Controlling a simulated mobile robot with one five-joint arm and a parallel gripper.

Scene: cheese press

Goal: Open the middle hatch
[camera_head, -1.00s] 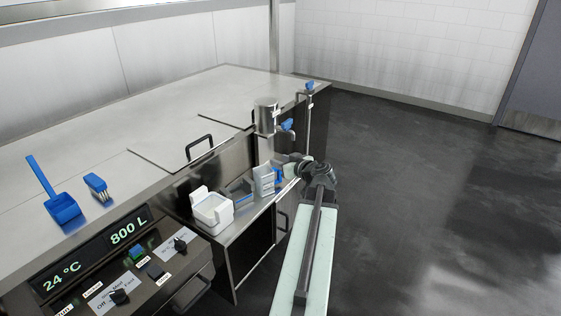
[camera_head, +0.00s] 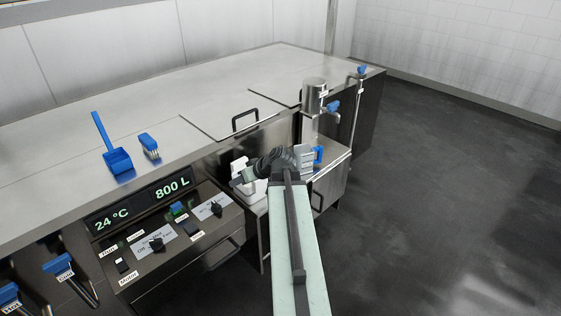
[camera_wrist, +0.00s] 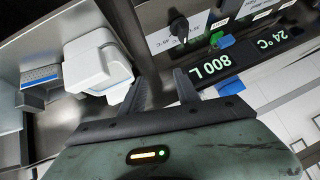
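The middle hatch (camera_head: 232,112) is a flat steel lid in the top of the vat, with a dark bar handle (camera_head: 245,120) near its front edge. It lies closed, flush with the top. My gripper (camera_head: 247,173) is in front of the vat, below and nearer than the handle, over the side shelf. In the wrist view its two fingers (camera_wrist: 160,86) are apart with nothing between them. The hatch handle does not show clearly in the wrist view.
White moulds (camera_wrist: 98,65) stand on the shelf near my gripper. The control panel (camera_head: 165,235) with knobs is at left. A blue scoop (camera_head: 117,160) and brush (camera_head: 149,145) lie on the top. A steel cylinder (camera_head: 314,97) and blue-handled valve stand right. Floor at right is clear.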

